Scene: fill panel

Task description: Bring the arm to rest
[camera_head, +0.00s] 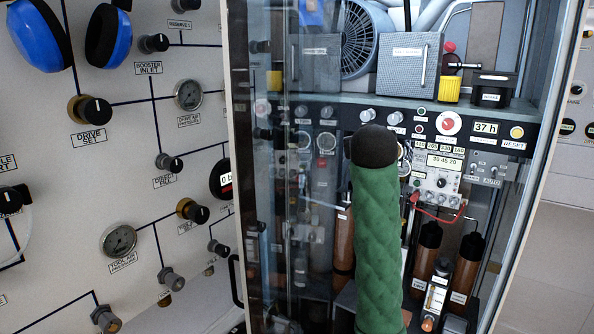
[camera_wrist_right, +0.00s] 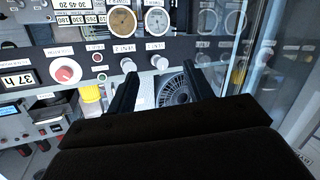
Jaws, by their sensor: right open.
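My right gripper (camera_wrist_right: 160,76) is open and empty in the right wrist view. Its two black fingers stand apart in front of the cabinet's dark control strip (camera_wrist_right: 215,52), which appears upside down there. A grey fan (camera_wrist_right: 175,92) shows between and behind the fingers. In the head view, a green quilted arm link with a dark rounded end rises in front of the cabinet and hides part of its middle. The right gripper's fingers cannot be made out in the head view. My left gripper is in neither view.
A glass pane (camera_head: 282,215) covers the cabinet's left part. Inside are a fan (camera_head: 360,40), a grey box (camera_head: 409,66), a red knob (camera_head: 449,123) and brown cylinders (camera_head: 427,250). Left is a white panel (camera_head: 60,180) with gauges, knobs and blue ear defenders (camera_head: 40,35).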

